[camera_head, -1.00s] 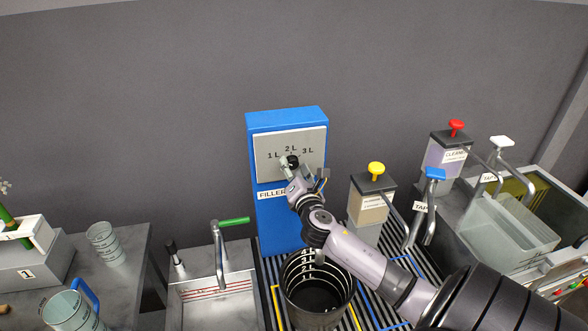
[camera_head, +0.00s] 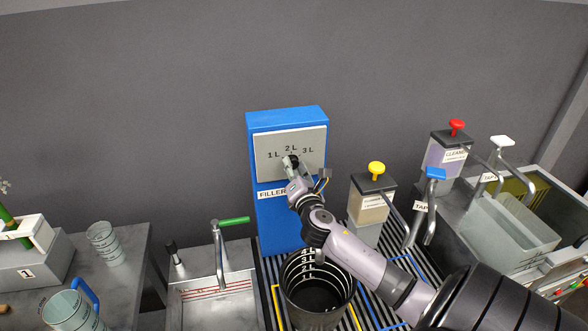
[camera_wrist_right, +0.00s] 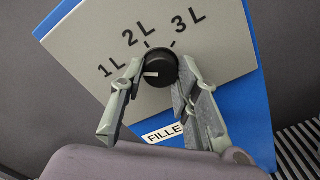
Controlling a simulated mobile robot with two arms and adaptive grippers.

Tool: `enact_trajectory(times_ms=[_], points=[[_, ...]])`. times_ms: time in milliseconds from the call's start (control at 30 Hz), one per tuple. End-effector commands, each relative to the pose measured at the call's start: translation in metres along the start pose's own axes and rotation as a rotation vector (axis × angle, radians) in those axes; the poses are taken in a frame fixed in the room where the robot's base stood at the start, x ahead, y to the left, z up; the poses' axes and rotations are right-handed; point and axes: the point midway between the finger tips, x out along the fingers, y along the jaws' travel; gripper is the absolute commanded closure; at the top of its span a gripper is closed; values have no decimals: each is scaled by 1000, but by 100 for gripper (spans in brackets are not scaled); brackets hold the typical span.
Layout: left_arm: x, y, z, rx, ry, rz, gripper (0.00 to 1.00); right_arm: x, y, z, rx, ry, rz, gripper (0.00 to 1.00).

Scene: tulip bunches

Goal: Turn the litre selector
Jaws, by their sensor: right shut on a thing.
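The litre selector is a round black knob (camera_head: 291,161) on the grey panel (camera_head: 306,146) of the blue filler (camera_head: 283,222). The labels 1 L, 2 L and 3 L arc around its top. In the right wrist view, the knob (camera_wrist_right: 160,67) has a white pointer mark facing left, roughly towards the 1 L side. My right gripper (camera_wrist_right: 158,76) is shut on the knob, with one finger on each side. In the head view, my right gripper (camera_head: 292,169) covers the knob's lower part. My left gripper is not in view.
A dark bucket (camera_head: 317,306) with litre marks stands below my right arm. Dispensers with a yellow top (camera_head: 376,168) and a red top (camera_head: 456,126) stand to the right. A sink (camera_head: 213,300) with a green-handled tap (camera_head: 220,240) is on the left.

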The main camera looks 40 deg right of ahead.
Motion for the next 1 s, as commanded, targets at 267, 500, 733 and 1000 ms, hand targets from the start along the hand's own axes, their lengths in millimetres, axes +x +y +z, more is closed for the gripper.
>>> enact_trajectory(times_ms=[267,500,733,1000], points=[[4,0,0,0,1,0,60,0,-1,-1,192,-1,-3,99],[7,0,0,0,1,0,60,0,0,-1,419,-1,-2,99],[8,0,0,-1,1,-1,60,0,0,-1,632,0,-3,99],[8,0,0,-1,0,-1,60,0,0,0,833,-1,-3,99]])
